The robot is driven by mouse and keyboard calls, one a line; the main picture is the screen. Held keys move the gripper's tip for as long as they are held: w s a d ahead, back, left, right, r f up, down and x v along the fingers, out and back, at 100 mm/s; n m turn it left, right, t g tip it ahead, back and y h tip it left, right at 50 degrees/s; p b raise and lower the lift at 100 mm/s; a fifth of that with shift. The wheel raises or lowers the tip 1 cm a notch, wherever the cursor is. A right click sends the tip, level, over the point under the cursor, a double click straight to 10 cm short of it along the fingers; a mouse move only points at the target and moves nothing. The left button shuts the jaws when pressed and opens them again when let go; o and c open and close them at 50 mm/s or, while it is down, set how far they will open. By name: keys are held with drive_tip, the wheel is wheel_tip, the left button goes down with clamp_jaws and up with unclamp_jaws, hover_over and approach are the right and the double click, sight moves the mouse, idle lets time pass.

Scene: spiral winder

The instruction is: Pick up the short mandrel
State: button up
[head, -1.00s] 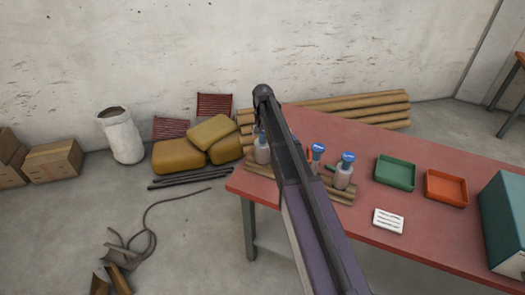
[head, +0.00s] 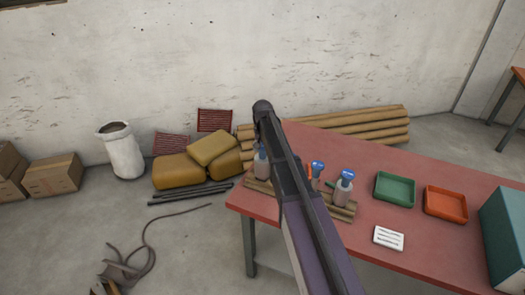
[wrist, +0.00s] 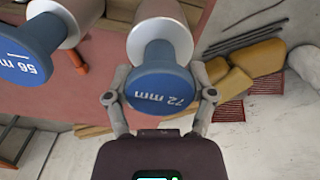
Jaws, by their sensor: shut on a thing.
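In the wrist view my gripper (wrist: 160,97) is shut around the blue end cap of a mandrel (wrist: 158,84) marked 72 mm, with a pale body beyond the cap. A second blue-capped mandrel (wrist: 42,48), marked 56 mm, stands to its left, clear of the fingers. In the head view a mandrel (head: 261,163) shows just left of my arm, and two more, one in the middle (head: 317,168) and one at right (head: 344,189), show to its right, near a wooden rack (head: 345,213). My gripper is hidden there. I cannot tell which mandrel is shortest.
The red table (head: 300,130) also holds a green tray (head: 395,190), an orange tray (head: 445,204), a white card (head: 388,238) and a teal box (head: 508,240). Tan rolls (head: 370,124) lie behind it. Yellow sacks (head: 182,172) and dark rods (head: 190,193) lie left on the floor.

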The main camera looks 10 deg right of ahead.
drive_tip(key=shift+r+p, duration=1.05)
drive_tip(key=shift+r, duration=0.25)
drive_tip(key=shift+s+f, duration=0.1)
drive_tip(key=shift+s, duration=0.4)
drive_tip(key=s+r+p, duration=0.1)
drive_tip(key=s, duration=1.4)
drive_tip(key=shift+r, duration=0.2)
drive_tip(key=shift+d+r+p, duration=0.1)
drive_tip(key=shift+r+p, duration=0.05)
drive_tip(key=shift+p, duration=0.15)
drive_tip(key=shift+r+p, duration=2.35)
drive_tip(key=shift+r, duration=0.05)
drive_tip(key=shift+f, duration=0.1)
wheel_tip(320, 180, down, 5)
drive_tip(key=b, duration=0.5)
drive_tip(key=shift+f, duration=0.1)
drive_tip(key=shift+s, duration=0.1)
